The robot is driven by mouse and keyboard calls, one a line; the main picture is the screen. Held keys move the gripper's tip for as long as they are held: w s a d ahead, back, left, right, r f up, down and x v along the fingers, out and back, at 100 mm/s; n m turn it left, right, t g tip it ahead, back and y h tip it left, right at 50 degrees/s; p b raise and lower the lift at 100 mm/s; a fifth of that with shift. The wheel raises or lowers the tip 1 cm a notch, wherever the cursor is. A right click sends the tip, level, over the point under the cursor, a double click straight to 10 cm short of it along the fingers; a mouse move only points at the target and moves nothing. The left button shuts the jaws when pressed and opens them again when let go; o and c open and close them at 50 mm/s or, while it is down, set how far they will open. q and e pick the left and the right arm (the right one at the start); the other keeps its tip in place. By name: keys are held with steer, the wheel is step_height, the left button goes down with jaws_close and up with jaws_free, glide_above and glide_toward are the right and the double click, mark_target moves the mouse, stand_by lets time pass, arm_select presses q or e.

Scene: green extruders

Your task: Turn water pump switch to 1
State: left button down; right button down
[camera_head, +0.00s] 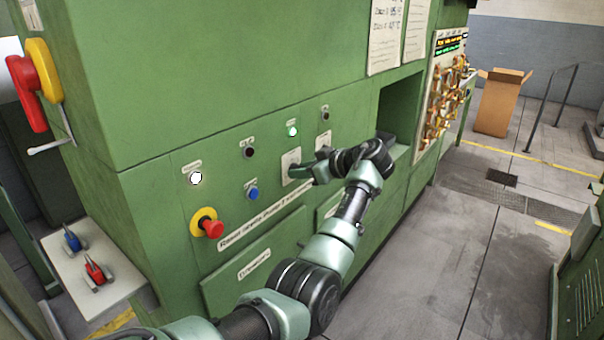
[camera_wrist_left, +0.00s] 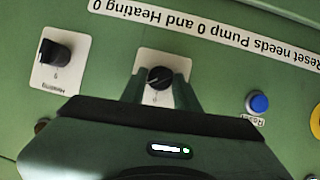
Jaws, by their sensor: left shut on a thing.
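The water pump switch is a black rotary knob on a white plate (camera_head: 290,158) on the front of the green cabinet. In the left wrist view, which is turned upside down, its knob (camera_wrist_left: 158,77) sits between my left fingers. My left gripper (camera_head: 300,173) is at the panel and shut on this knob; it also shows in the left wrist view (camera_wrist_left: 160,90). The knob is hidden by the gripper in the head view. I cannot read the knob's setting. My right gripper is not in view.
The heating switch (camera_wrist_left: 55,53) is beside the pump switch. A blue reset button (camera_head: 253,193) and a red emergency stop (camera_head: 211,228) are to its left in the head view. A green lamp (camera_head: 292,131) is lit above. An open recess (camera_head: 400,108) lies right.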

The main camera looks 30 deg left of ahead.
arm_select(q)
steer(key=shift+f+m+g, duration=0.1)
steer(key=shift+m+g, duration=0.3)
steer(key=shift+m, duration=0.1)
stand_by(0.3)
steer(key=c, duration=1.1)
jaws_free()
steer(key=b+v, duration=0.3)
steer(key=v, duration=0.5)
steer(key=shift+w, duration=0.15)
